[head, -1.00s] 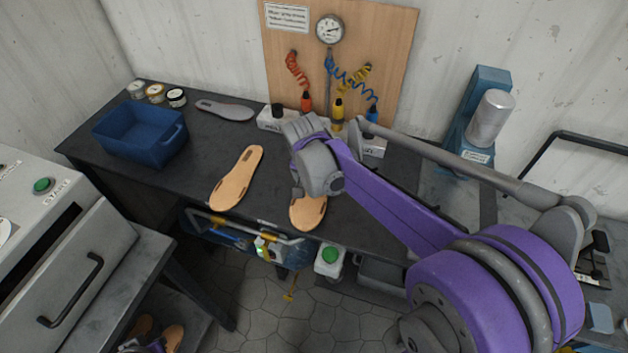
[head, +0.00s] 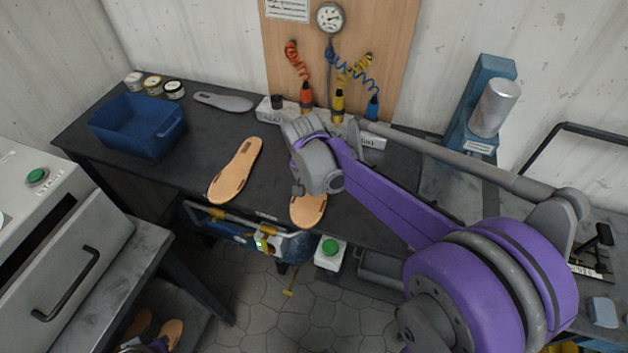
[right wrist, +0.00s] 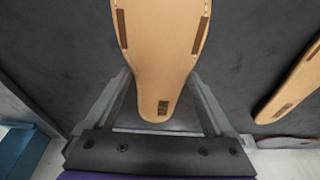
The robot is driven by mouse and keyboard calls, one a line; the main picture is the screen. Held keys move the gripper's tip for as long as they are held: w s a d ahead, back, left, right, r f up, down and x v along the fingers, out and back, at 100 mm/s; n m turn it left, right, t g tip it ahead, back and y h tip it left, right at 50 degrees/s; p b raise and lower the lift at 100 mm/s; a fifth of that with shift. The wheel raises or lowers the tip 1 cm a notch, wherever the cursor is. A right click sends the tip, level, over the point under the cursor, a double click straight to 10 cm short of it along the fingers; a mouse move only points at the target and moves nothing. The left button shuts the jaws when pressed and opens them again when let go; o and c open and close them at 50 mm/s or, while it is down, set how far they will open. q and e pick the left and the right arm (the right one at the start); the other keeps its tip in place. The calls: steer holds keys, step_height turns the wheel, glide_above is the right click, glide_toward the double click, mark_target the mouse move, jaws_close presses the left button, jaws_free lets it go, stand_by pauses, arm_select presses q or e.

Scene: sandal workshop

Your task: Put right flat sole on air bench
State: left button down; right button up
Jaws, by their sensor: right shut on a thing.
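My right gripper (head: 300,189) reaches in from the right over the dark bench (head: 200,118). It is shut on a tan flat sole (head: 308,211) near the bench's front edge. In the right wrist view the gripper (right wrist: 159,75) has its fingers on both sides of the narrow end of this sole (right wrist: 160,30). I cannot tell whether the sole touches the bench top. A second tan flat sole (head: 235,170) lies on the bench to the left, apart from the held one. It also shows in the right wrist view (right wrist: 293,85). My left gripper is not in view.
A blue bin (head: 137,133), several small tins (head: 153,84) and a grey insole (head: 224,102) are on the bench's left part. Coiled air hoses (head: 298,68) hang at the back board. A green button box (head: 330,248) sits at the front edge. A blue press (head: 462,135) stands right.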

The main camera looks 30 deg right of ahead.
steer(key=shift+f+b, duration=0.3)
steer(key=shift+f, duration=0.15)
stand_by(0.5)
steer(key=o, duration=1.1)
steer(key=v, duration=1.1)
steer(key=shift+p, duration=0.45)
steer(key=shift+f, duration=0.15)
